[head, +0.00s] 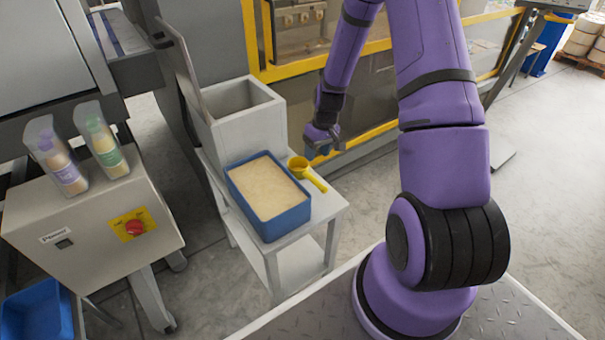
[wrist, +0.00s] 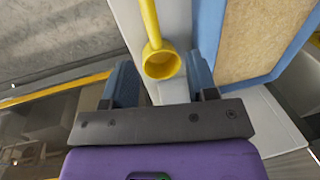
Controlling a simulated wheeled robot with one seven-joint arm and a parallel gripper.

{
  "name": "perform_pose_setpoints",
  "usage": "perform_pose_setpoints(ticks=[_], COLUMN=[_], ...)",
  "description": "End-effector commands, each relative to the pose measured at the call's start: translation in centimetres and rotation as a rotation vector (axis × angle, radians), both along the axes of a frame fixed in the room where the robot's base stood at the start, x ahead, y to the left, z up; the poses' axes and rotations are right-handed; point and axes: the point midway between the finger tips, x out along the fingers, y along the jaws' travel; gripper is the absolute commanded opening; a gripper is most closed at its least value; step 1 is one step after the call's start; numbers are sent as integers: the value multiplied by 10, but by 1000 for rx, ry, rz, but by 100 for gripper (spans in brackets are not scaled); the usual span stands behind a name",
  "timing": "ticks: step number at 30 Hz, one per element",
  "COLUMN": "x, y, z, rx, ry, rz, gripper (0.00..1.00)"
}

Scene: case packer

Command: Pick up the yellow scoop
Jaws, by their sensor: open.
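The yellow scoop (head: 305,171) lies on the small white table (head: 327,210), beside the blue tub (head: 283,223). Its cup is at the back and its handle points toward the front right. In the wrist view the scoop's cup (wrist: 161,62) shows between the two fingertips, with the handle running up out of the picture. My gripper (head: 321,152) is just behind the scoop in the head view; it is open and empty in the wrist view (wrist: 161,85). I cannot tell how high the fingers are above the scoop.
The blue tub holds a pale, grainy fill and stands close beside the scoop. A light grey open box (head: 253,134) stands behind the tub. A yellow-framed machine (head: 350,136) is behind my gripper. A control box (head: 90,225) with two bottles stands left.

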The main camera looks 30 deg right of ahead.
Motion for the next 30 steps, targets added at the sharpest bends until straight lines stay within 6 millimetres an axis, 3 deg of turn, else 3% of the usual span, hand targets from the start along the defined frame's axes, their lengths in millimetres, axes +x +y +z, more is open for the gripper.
perform_pose_setpoints(ticks=[1, 4, 18, 26, 30], x=[-2, -3, -4, -4, -3], y=[-2, -4, 4, 7, 9], z=[-13, -29, -83, -98, -116], rx=[11, 22, 29, 28, 29], ry=[8, 13, 17, 17, 17], rz=[-4, -7, -6, -7, -7], gripper=[53, 53, 53, 53, 53])
